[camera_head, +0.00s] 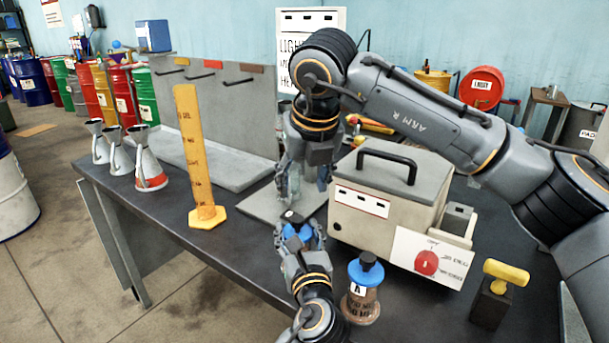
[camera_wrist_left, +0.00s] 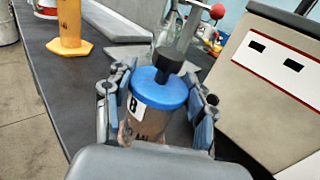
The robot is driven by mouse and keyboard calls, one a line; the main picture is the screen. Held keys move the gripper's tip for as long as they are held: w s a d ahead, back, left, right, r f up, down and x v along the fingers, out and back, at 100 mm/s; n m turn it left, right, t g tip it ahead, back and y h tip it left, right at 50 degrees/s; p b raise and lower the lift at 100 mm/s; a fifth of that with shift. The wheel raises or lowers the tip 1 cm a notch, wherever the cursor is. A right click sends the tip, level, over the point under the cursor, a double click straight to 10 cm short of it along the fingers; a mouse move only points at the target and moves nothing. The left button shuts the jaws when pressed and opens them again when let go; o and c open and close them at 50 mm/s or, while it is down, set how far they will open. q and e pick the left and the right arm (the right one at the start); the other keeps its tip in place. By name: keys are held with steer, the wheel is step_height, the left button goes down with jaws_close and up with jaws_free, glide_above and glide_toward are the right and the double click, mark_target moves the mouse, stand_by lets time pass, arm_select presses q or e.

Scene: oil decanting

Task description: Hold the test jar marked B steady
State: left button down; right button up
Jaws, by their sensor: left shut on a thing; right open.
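The test jar marked B (camera_wrist_left: 148,122) has a blue lid with a black knob and brownish contents. It stands upright between the fingers of my left gripper (camera_wrist_left: 156,108), which is shut on it. In the head view the left gripper (camera_head: 298,238) comes up from the bottom and covers most of the jar; the blue lid shows between its fingers. My right gripper (camera_head: 303,185) is open and points down over the grey plate (camera_head: 262,205), just behind jar B. What lies between its fingers is hard to make out.
Jar A (camera_head: 362,292) stands close to the right of my left wrist. A beige box (camera_head: 388,195) with a black handle is behind it. A yellow-handled block (camera_head: 492,295) is at the right, an orange gauge (camera_head: 194,160) at the left. The dark tabletop between gauge and jar is clear.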

mark_target(297, 217)
steer(key=x, duration=1)
steer(key=shift+w+f, duration=0.1)
steer(key=shift+f, duration=0.2)
steer(key=shift+c, duration=0.2)
jaws_close()
steer(key=shift+r, duration=0.2)
